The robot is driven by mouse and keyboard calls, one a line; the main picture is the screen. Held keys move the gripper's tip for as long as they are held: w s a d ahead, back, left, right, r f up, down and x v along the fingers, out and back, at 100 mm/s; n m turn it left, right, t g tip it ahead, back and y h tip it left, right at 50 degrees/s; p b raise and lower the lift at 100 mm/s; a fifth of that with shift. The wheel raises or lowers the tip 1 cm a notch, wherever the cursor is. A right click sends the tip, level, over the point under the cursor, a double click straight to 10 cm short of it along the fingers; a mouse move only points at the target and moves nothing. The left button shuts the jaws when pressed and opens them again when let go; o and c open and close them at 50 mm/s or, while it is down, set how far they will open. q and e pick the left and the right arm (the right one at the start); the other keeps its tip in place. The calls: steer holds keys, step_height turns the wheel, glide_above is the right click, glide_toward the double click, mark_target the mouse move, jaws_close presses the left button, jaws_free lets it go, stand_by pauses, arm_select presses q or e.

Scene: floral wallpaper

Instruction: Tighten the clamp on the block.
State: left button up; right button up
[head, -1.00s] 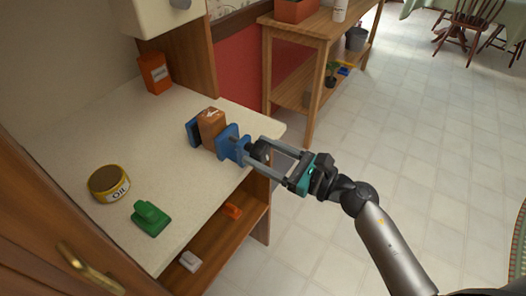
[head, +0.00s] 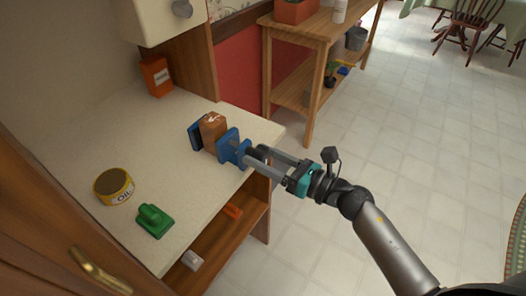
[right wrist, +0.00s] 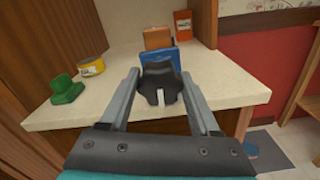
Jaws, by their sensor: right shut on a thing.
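The blue clamp (head: 231,146) stands at the right edge of the countertop, with the brown block (head: 213,130) between its two jaws. The clamp (right wrist: 160,58) and block (right wrist: 157,38) also show in the right wrist view. A black lobed knob (right wrist: 160,83) is on the near side of the clamp. My right gripper (head: 256,156) is shut on this knob, one finger on each side. In the right wrist view the gripper (right wrist: 160,78) spans the knob. Whether both block faces touch the jaws is hard to tell. My left gripper is not in view.
A yellow oil tin (head: 113,187) and a green object (head: 153,221) stand at the countertop's left. An orange box (head: 155,76) is at the back. Small orange (head: 232,211) and pale (head: 191,260) items lie on the shelf below. Floor at the right is open.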

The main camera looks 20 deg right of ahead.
steer(key=m+p, duration=0.1)
steer(key=m, duration=0.2)
steer(key=shift+r+m+p, duration=0.1)
steer(key=shift+m+p, duration=0.3)
steer(key=m+p, duration=0.1)
steer(key=m, duration=0.2)
steer(key=shift+m+p, duration=0.3)
steer(key=shift+p, duration=0.1)
steer(key=m+p, duration=0.3)
steer(key=m, duration=0.3)
steer(key=m+p, duration=0.1)
steer(key=m, duration=0.3)
steer(key=m+p, duration=0.1)
steer(key=m, duration=0.2)
steer(key=shift+m+p, duration=0.3)
steer(key=shift+p, duration=0.1)
steer(key=m, duration=0.3)
steer(key=m+p, duration=0.1)
steer(key=m, duration=0.1)
steer(key=shift+f+m, duration=0.2)
steer(key=shift+m, duration=0.2)
steer(key=o, duration=1.4)
steer(key=shift+c, duration=0.2)
